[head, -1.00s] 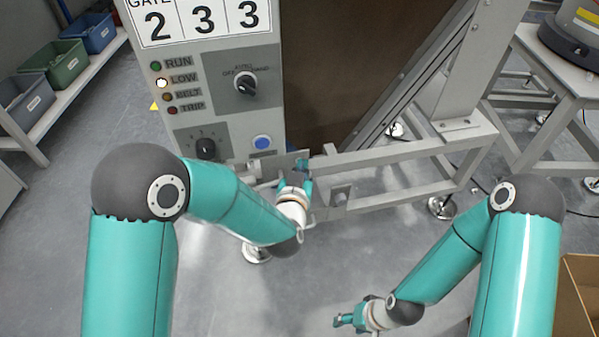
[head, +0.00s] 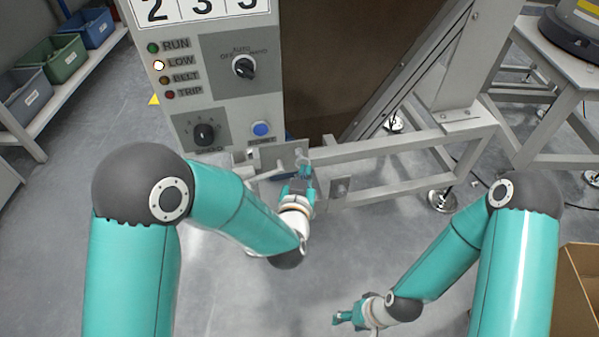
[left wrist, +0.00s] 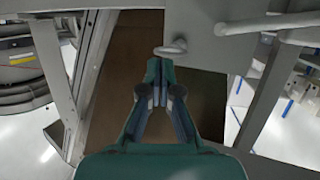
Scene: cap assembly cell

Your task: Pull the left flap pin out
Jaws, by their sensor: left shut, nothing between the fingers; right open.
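A grey bracket plate (head: 289,155) sits at the front of the frame below the cabinet. A small pale ring-shaped pin end (left wrist: 172,48) sticks out from the plate's edge in the left wrist view; I cannot tell for sure that it is the left flap pin. My left gripper (head: 306,172) is just in front of the plate. In the left wrist view the gripper's fingertips (left wrist: 160,63) are together just short of the ring, with nothing seen between them. My right gripper (head: 338,320) is low at the bottom middle, open and empty.
The gate cabinet (head: 215,95) with knobs and lamps stands behind the plate. Frame rails (head: 400,143) run right from it, with a second small plate (head: 340,188) below. A cardboard box (head: 580,290) is at the lower right. The floor between my arms is clear.

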